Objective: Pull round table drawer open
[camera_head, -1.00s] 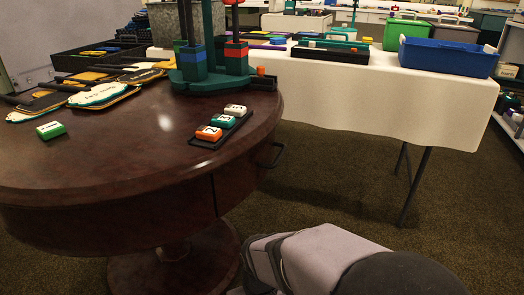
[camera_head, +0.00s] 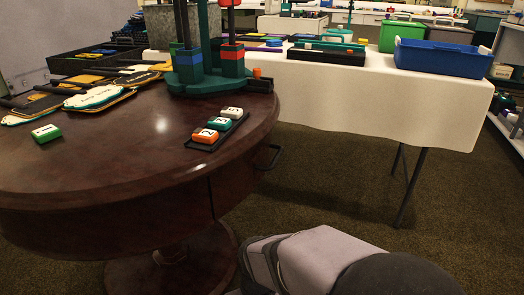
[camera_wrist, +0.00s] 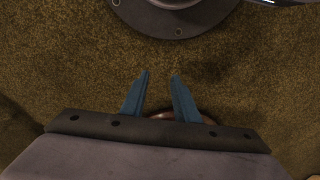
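The round table (camera_head: 115,180) is dark reddish wood on a central pedestal and fills the left of the head view. A dark bar handle (camera_head: 269,158) sticks out from its rim on the right side, beside a vertical seam in the apron. The drawer looks shut. In the wrist view my gripper (camera_wrist: 159,75) has two blue fingers, apart and empty, with brown carpet beyond them. In the head view only my grey arm shows, low and right of the table; the fingers are hidden there. The handle is not in the wrist view.
A black tray (camera_head: 190,146) with numbered blocks stands near the table's right edge. A green block (camera_head: 46,133), several plaques and a green stand (camera_head: 205,82) are also on top. A white-clothed table (camera_head: 350,100) with a blue bin (camera_head: 443,58) stands behind. Carpet at right is open.

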